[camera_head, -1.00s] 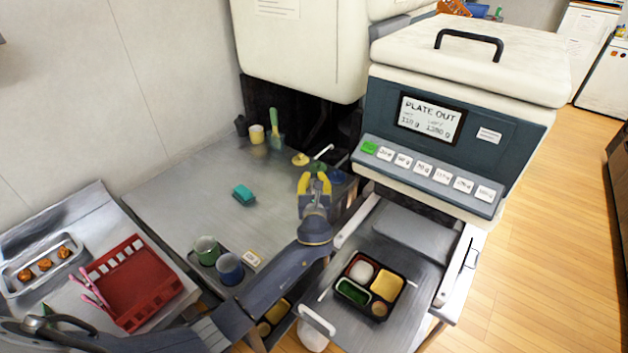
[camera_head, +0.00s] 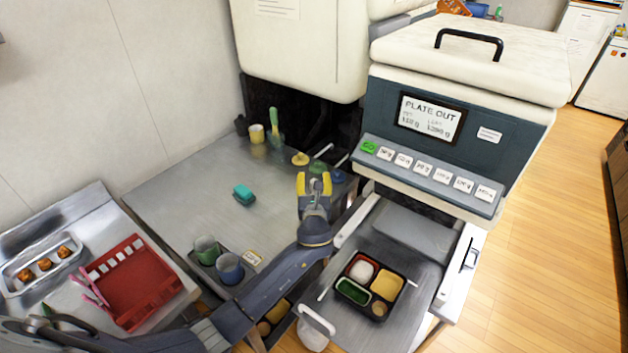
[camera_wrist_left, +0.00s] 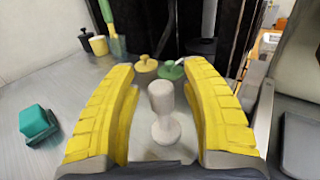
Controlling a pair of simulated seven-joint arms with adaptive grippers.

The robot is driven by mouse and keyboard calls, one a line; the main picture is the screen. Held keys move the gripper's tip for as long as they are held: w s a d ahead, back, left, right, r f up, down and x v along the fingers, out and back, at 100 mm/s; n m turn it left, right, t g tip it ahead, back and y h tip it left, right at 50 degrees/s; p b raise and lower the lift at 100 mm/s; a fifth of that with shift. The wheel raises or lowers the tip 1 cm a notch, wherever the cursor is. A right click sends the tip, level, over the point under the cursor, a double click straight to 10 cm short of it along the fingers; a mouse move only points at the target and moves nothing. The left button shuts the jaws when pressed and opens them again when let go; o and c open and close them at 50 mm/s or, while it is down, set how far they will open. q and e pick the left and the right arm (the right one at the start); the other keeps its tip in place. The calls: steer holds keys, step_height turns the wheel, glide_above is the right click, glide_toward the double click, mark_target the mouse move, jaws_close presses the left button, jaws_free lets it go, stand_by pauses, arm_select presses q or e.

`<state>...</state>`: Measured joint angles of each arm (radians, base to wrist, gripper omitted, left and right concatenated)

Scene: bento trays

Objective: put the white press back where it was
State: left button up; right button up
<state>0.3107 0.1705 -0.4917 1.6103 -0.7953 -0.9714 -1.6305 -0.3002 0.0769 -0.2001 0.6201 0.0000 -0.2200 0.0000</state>
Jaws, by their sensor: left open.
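The white press (camera_wrist_left: 164,112) stands upright between the two yellow fingers of my left gripper in the left wrist view, with a gap on each side. My left gripper (camera_wrist_left: 162,112) is open around it and does not grip it. In the head view my left gripper (camera_head: 314,184) is over the right part of the grey counter, and its fingers hide the white press. A yellow press (camera_wrist_left: 146,66) and a green press (camera_wrist_left: 171,70) stand just beyond it. They also show in the head view as the yellow press (camera_head: 300,158) and the green press (camera_head: 318,168).
A blue lidded piece (camera_head: 339,176) stands right of the green press. A teal sponge (camera_head: 243,194) lies left. Green (camera_head: 207,249) and blue (camera_head: 230,268) cups stand in front. A filled bento tray (camera_head: 345,275) sits right, below the machine (camera_head: 455,130). The counter's middle is clear.

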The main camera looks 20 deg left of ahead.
arm_select(q)
steer(key=v, duration=1.1)
steer(key=shift+s+d, duration=0.15)
steer(key=shift+s, duration=0.1)
